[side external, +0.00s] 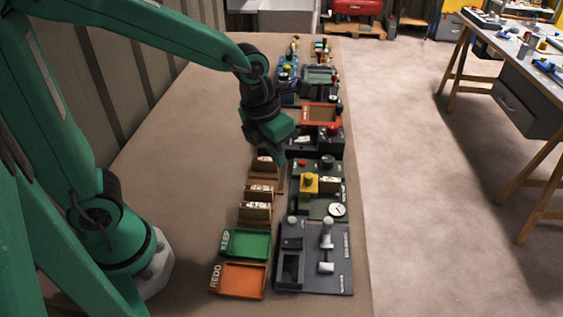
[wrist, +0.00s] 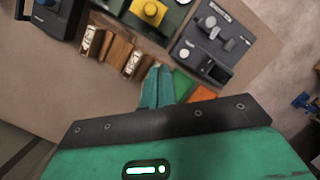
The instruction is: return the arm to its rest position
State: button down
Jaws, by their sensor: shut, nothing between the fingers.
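My green arm reaches from the left over the table in the side view. My gripper (side external: 281,157) points down above the row of wooden holders, near a dark panel. In the wrist view the fingers of my gripper (wrist: 157,72) are together, with nothing between them. I cannot tell from the side view how high the fingertips are above the table.
Wooden holders (side external: 257,212), a green KEEP tray (side external: 246,243) and an orange REDO tray (side external: 238,279) stand in front. A grey panel (side external: 338,273) and a green panel with a yellow block (side external: 310,183) lie along the right edge. The left table surface (side external: 180,150) is bare.

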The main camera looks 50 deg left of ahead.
jog(key=shift+r, duration=0.1)
jog(key=s+a+r+m+t, duration=0.1)
jog(key=s+a+r+m, duration=0.1)
jog(key=m, duration=1)
jog(key=s+a+r+m+t, duration=0.1)
jog(key=s+a+r+m, duration=0.2)
jog(key=m, duration=0.9)
jog(key=s+a+r+m, duration=0.2)
jog(key=s+m, duration=0.3)
jog(key=m, duration=0.7)
jog(key=shift+s+a+r+t+y, duration=0.3)
jog(key=shift+a+t, duration=0.1)
jog(key=shift+a, duration=0.1)
jog(key=c, duration=2.2)
grip_release()
